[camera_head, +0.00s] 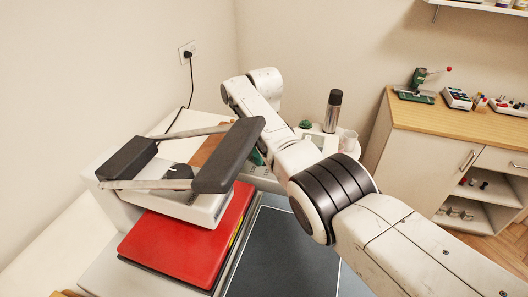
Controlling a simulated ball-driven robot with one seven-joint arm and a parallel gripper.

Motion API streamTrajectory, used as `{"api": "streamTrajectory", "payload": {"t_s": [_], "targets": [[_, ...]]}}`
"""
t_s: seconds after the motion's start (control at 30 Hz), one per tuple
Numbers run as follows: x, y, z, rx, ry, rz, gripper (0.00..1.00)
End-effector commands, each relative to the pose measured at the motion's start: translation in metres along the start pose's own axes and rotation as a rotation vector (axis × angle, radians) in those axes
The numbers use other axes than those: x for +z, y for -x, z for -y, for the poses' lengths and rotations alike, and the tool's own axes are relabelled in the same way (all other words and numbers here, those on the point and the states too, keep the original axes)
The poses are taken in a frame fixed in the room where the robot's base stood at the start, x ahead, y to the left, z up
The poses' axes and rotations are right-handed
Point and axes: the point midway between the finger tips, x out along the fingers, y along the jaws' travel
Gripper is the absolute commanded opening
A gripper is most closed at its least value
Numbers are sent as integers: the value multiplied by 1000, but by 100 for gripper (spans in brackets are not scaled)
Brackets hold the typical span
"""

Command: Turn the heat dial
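The heat press stands at the left, with a white head (205,207) above a red plate (190,247). A lever frame of metal bars with dark grey grips (228,157) crosses over the head. A small black part (178,171) sits on top of the head between the bars. It may be the heat dial, but its markings are too small to read. My white arm with its black ringed joint reaches from the lower right to behind the press.
A black cable runs from the press to a wall socket (187,50). A steel flask (333,110) and a white cup (348,140) stand behind my arm. A wooden-topped cabinet (455,122) with a green tool (417,88) is at the right. A dark mat (283,262) lies beside the press.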

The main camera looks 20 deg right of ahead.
Motion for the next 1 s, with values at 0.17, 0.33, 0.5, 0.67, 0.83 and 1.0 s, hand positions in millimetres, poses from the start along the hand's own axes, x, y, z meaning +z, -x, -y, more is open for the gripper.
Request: {"api": "streamTrajectory", "payload": {"t_s": [0.17, 0.33, 0.5, 0.67, 0.83, 1.0], "targets": [[-1, 2, -1, 3, -79, -3, 9], [-1, 2, -1, 3, -121, -4, 9], [-1, 2, -1, 2, -137, -4, 9], [-1, 2, -1, 3, -138, -4, 9], [-1, 2, -1, 3, -137, -4, 9], [-1, 2, -1, 2, -137, -3, 55]]}}
